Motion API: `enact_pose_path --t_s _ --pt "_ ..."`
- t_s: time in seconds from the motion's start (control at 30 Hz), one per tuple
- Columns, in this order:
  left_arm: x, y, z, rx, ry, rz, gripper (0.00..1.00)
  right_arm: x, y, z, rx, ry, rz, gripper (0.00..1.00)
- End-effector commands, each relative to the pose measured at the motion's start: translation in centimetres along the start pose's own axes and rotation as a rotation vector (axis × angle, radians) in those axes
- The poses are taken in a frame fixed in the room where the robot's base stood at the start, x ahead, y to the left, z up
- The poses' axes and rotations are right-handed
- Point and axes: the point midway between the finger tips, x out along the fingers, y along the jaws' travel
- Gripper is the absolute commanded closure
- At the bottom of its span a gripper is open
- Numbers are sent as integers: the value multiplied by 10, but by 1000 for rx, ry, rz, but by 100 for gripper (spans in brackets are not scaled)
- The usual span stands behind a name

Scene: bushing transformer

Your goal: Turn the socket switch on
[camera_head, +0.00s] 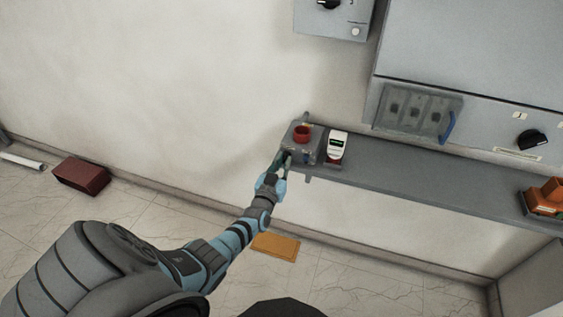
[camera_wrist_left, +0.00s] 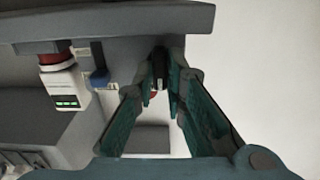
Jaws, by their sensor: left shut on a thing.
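A grey socket box (camera_head: 317,152) with a round red part (camera_head: 303,132) on top sits at the left end of a grey wall shelf. My left gripper (camera_head: 285,158) reaches the near left side of this box. In the left wrist view my left gripper (camera_wrist_left: 165,90) has its two teal fingers closed around a small dark switch knob (camera_wrist_left: 159,62) on the box. Its tips hide part of the knob, and I cannot read its setting. My right gripper is in neither view.
A white device (camera_head: 337,146) stands right of the box on the shelf (camera_head: 400,178). A grey cabinet (camera_head: 480,50) with a black knob (camera_head: 531,138) hangs above. An orange object (camera_head: 546,196) sits at the shelf's right. A dark red box (camera_head: 82,176) lies on the floor.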

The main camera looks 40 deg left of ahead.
Motion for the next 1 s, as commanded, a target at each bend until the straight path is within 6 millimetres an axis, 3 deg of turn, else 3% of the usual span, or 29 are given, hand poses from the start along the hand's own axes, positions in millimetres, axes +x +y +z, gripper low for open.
enact_pose_path --t_s 0.23,0.27,0.3,0.67,0.77,1.0 --pt "-2 0 5 3 -11 1 100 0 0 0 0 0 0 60" --pt "-2 0 5 3 -11 1 85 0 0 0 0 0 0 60" --pt "-2 0 4 3 -10 1 80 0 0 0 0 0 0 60" --pt "-5 0 2 3 -3 0 80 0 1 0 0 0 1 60" --pt "-19 0 3 3 -4 1 80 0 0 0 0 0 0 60" --pt "-86 0 3 0 -7 2 80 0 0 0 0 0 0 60"
